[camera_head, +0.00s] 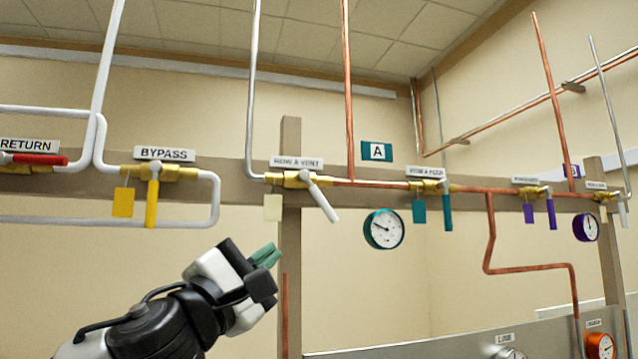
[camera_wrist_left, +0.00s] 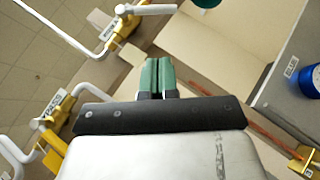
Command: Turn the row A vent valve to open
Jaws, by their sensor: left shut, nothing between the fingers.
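The row A vent valve has a brass body (camera_head: 290,180) under a "ROW A VENT" label (camera_head: 297,163). Its white lever (camera_head: 322,200) slants down and to the right, neither in line with the pipe nor square to it. A cream tag (camera_head: 273,207) hangs at its left. My left gripper (camera_head: 266,254), with green fingertips, is shut and empty, below and left of the lever in the head view and apart from it. In the left wrist view the shut fingers (camera_wrist_left: 157,76) show mid-frame, and the vent valve (camera_wrist_left: 121,29) with its white lever (camera_wrist_left: 154,9) is at the top.
The bypass valve (camera_head: 158,173) with a yellow lever is to the left, and a red return lever (camera_head: 40,160) beyond it. To the right are a teal-rimmed gauge (camera_head: 384,229) and the teal feed lever (camera_head: 447,212). A wooden post (camera_head: 290,245) stands behind the gripper.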

